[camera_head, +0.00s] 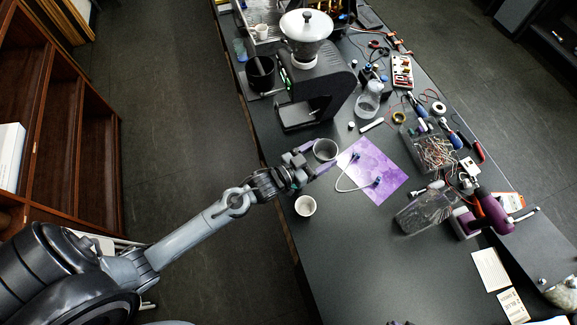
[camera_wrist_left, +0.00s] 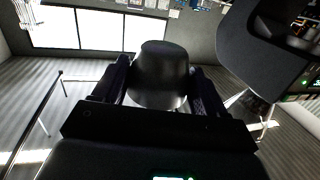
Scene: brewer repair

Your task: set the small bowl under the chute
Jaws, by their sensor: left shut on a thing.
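The small bowl (camera_head: 325,149) is a dark grey metal cup with its open mouth facing up in the head view. My left gripper (camera_head: 312,160) is shut on it, with purple fingers on either side. In the left wrist view the bowl (camera_wrist_left: 160,75) fills the space between the two fingers (camera_wrist_left: 160,90). The black machine (camera_head: 318,82) stands beyond it, with an open bay low on its front. The chute itself is hard to make out. The bowl is in front of the machine and apart from it. Only a dark purple sliver at the bottom edge may be my right gripper (camera_head: 400,322).
A white cup (camera_head: 305,206) stands close to my left gripper, near the table's left edge. A purple sheet (camera_head: 372,170) with a pale hose lies to the right.

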